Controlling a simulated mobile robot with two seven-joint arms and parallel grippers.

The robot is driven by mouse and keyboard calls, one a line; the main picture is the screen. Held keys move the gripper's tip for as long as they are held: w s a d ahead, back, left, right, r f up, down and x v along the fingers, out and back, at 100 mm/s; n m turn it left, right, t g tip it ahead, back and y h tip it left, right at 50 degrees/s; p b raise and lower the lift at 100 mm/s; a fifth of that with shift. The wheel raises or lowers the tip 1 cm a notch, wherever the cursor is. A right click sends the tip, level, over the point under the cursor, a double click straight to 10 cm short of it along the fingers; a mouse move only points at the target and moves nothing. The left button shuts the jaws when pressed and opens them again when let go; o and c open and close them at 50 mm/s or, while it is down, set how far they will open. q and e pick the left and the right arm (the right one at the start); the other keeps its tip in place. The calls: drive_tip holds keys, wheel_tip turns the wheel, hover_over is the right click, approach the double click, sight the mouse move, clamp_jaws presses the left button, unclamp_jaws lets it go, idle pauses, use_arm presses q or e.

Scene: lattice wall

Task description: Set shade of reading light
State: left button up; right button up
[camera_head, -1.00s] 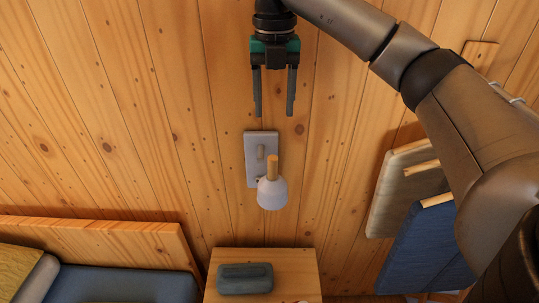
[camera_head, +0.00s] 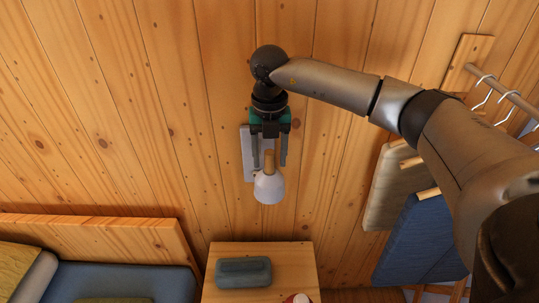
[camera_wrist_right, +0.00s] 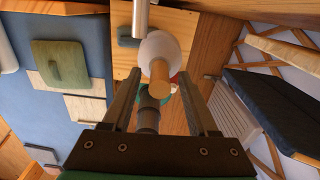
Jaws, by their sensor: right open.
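The reading light has a white cone-shaped shade (camera_head: 268,188) with a wooden stem (camera_head: 269,161) on top, in front of a grey wall plate (camera_head: 247,156). My right gripper (camera_head: 270,163) points down with its fingers open, one on each side of the stem in the head view. In the wrist view the stem (camera_wrist_right: 160,75) shows between the fingertips (camera_wrist_right: 158,76), with the white shade (camera_wrist_right: 159,46) beyond it. Whether the fingers touch the stem I cannot tell. The gripper partly hides the wall plate. My left gripper is out of view.
Below the light is a wooden stand (camera_head: 225,291) with a grey-blue box (camera_head: 243,271) on it. A bed (camera_head: 130,282) with a wooden headboard is at lower left. Hanging panels (camera_head: 410,243) and a rail with hooks are at right. The plank wall at left is bare.

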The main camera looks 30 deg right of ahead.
clamp_jaws()
idle(0.5)
idle(0.9)
